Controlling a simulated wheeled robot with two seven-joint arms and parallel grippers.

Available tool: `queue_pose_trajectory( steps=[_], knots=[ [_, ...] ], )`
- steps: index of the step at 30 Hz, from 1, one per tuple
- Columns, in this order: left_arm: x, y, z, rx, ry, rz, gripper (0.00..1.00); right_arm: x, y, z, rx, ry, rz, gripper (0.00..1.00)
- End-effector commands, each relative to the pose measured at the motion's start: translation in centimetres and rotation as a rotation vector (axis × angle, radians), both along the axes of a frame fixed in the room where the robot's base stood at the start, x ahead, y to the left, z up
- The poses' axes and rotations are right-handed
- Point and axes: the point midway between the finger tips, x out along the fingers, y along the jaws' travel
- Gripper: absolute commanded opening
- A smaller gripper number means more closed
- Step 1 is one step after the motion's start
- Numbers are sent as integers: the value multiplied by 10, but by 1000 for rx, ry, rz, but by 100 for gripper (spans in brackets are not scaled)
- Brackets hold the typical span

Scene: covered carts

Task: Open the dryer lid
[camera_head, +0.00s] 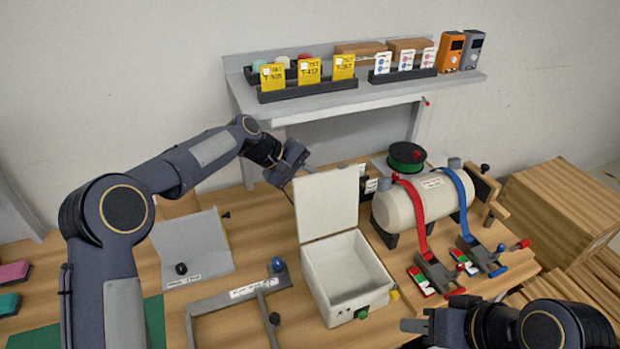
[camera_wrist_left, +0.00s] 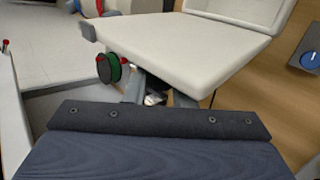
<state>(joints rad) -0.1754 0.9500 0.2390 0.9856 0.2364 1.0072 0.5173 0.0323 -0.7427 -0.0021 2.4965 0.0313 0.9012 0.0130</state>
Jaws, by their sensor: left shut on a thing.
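The dryer appears to be the white open-topped box (camera_head: 345,277) in the middle of the bench in the head view. Its white lid (camera_head: 327,203) stands raised, roughly upright, at the back edge, and the box's empty inside shows. My left gripper (camera_head: 295,160) is at the lid's upper left corner. In the left wrist view the lid (camera_wrist_left: 190,45) lies just beyond the left fingers (camera_wrist_left: 158,97), which are shut at its edge; the exact held part is mostly hidden. My right gripper (camera_head: 416,326) is low at the right, apart from the box; its jaw gap is unclear.
A white tank (camera_head: 400,208) with red and blue straps stands right of the box, close to the lid. A green spool (camera_head: 406,157) is behind it. A grey bracket frame (camera_head: 235,296) lies left of the box. A shelf (camera_head: 300,111) with cards stands behind.

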Motion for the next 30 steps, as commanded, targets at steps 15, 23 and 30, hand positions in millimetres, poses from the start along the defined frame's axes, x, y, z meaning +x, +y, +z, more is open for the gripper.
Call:
queue_pose_trajectory(
  steps=[15,23,30],
  knots=[
    [-1,3,2,0,-1,-1,43,0,0,-2,0,0,0,36],
    [-4,32,29,0,-3,2,43,0,0,-15,0,0,0,36],
    [-7,53,50,2,1,-1,43,0,0,-20,0,0,0,36]
  ],
)
